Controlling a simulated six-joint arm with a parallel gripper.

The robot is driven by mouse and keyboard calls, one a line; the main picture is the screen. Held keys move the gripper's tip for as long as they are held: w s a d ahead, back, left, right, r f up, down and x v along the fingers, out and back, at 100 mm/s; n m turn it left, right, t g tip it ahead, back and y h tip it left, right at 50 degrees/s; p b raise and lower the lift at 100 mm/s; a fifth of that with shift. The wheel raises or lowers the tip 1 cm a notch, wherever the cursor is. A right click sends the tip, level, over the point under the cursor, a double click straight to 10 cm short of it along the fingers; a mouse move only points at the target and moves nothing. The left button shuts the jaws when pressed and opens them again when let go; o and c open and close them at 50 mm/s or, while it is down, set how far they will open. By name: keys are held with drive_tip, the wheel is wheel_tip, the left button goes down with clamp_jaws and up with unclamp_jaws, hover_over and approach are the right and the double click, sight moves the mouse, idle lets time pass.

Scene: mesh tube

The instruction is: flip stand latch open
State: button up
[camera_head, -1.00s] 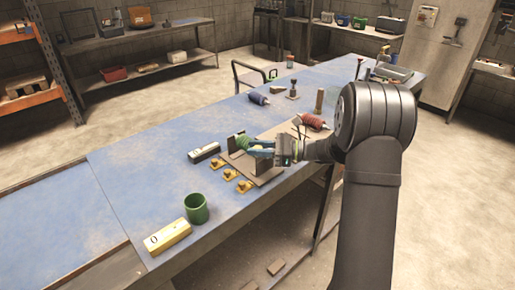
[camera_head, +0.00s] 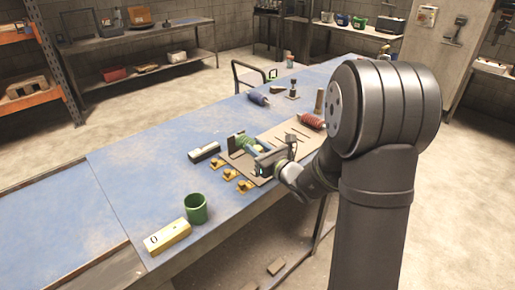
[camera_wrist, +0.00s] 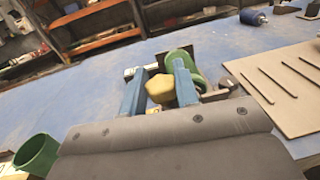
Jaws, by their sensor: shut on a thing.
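The stand (camera_head: 236,145) is a small grey frame on the bench, with a green spool (camera_head: 244,141) at it. The spool also shows in the wrist view (camera_wrist: 184,56), behind my blue fingertips. My gripper (camera_head: 260,158) is at the stand's near right side. In the wrist view my gripper (camera_wrist: 159,85) has a yellow faceted knob (camera_wrist: 160,88) between its fingers, apparently the stand's latch. The fingers are closed on it. The latch's hinge and exact angle are hidden behind the fingers.
Three yellow pieces (camera_head: 230,174) lie before the stand. A black-and-white block (camera_head: 204,152) is to its left. The bench's left part is clear.

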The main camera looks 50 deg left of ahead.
drive_tip(key=shift+m+t, duration=0.8)
drive_tip(key=shift+t, duration=0.4)
drive_tip(key=shift+m+t+h, duration=0.3)
drive_tip(key=shift+t, duration=0.2)
drive_tip(key=o, duration=1)
drive_tip(key=shift+c, duration=0.2)
drive_tip(key=shift+d, duration=0.1)
drive_tip(key=v, duration=1.7)
drive_tip(key=shift+d+r, duration=0.1)
drive_tip(key=shift+r, duration=0.05)
